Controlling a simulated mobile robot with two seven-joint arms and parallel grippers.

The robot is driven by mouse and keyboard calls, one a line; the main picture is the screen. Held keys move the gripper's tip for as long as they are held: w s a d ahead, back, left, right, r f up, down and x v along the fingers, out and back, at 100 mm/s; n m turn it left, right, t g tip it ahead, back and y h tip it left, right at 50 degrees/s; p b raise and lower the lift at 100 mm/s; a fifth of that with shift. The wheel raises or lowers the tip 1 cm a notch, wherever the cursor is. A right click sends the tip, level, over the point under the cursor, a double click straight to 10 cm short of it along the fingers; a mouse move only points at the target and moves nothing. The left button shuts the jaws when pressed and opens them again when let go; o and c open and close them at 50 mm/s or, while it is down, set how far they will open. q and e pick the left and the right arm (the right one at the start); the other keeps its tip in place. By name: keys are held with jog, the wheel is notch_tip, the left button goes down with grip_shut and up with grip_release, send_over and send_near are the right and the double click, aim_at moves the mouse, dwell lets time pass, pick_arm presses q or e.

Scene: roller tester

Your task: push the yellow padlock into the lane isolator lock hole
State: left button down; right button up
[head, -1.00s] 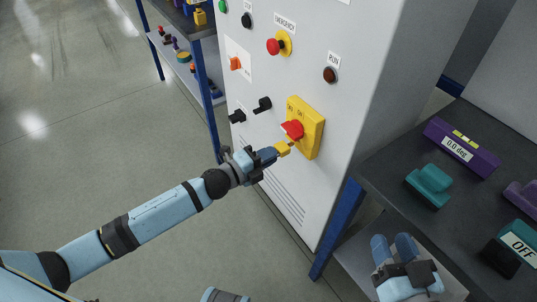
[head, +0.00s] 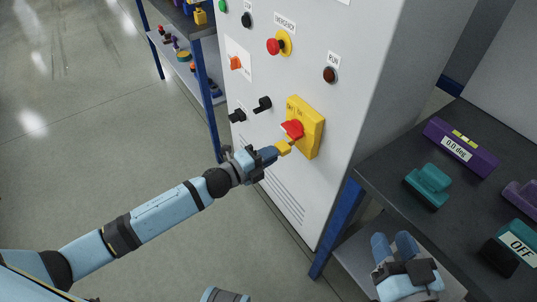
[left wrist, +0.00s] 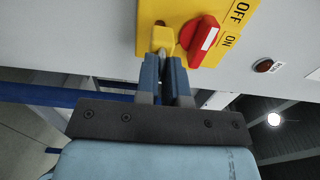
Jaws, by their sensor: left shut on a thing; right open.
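The lane isolator is a yellow plate (head: 311,121) with a red rotary handle (head: 292,129) on the white cabinet front. My left gripper (head: 276,152) is shut on the yellow padlock (head: 284,147), just below the red handle. In the left wrist view the padlock (left wrist: 163,38) sits at the tips of my fingers, over the isolator plate (left wrist: 148,14) and beside the red handle (left wrist: 203,40). My right gripper (head: 394,247) is open and empty, low at the right.
The cabinet (head: 345,75) carries an emergency button (head: 278,45), a black-red RUN button (head: 330,75) and black knobs (head: 262,104). Floor at the left is clear.

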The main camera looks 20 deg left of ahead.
pick_arm(q)
jog(key=shift+w+d, duration=0.2)
jog(key=shift+w, duration=0.05)
jog(key=shift+x, duration=1.25)
jog(key=c, duration=1.1)
grip_release()
jog(key=shift+c, duration=0.2)
pick_arm(e)
jog(key=shift+r, duration=0.15)
pick_arm(q)
jog(key=shift+s+a, duration=0.1)
jog(key=p+v, duration=0.2)
jog(key=v, duration=1.1)
pick_arm(e)
notch_tip(320, 180, down, 6)
jog(key=s+d+g+h, duration=0.1)
jog(key=d+g+h, duration=0.1)
jog(key=shift+s+d+g, duration=0.15)
jog(key=shift+d+g, duration=0.15)
